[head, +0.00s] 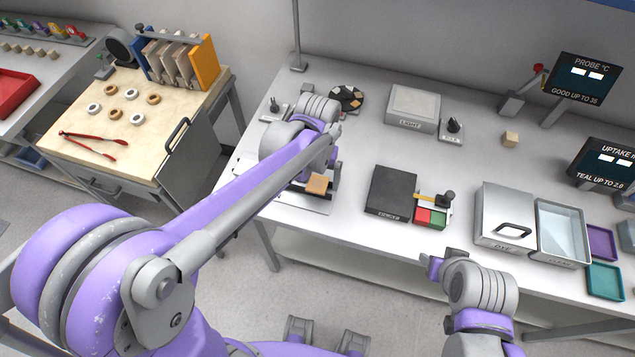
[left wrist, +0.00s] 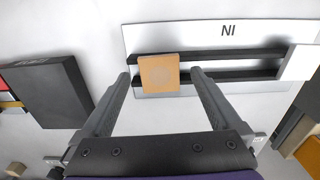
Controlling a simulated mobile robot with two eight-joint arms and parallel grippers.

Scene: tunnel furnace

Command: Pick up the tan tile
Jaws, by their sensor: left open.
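The tan tile (left wrist: 159,74) is a small square with a faint round mark. It lies across two dark rails on a white plate (left wrist: 145,35) marked "NI". In the head view the tile (head: 317,184) shows near the table's front edge, just beyond my left arm. My left gripper (left wrist: 160,75) is open, with one finger on each side of the tile in the left wrist view. Gaps show on both sides; its height above the tile is unclear. In the head view the arm mostly hides this gripper. My right gripper (head: 436,264) is near the front edge, its jaws unclear.
A dark box (head: 391,192) stands right of the plate, beside red and green blocks (head: 430,217). Farther right are a lidded metal box (head: 503,215) and an open tray (head: 562,230). A grey light box (head: 412,107) stands behind. A wooden-topped bench (head: 125,120) is at left.

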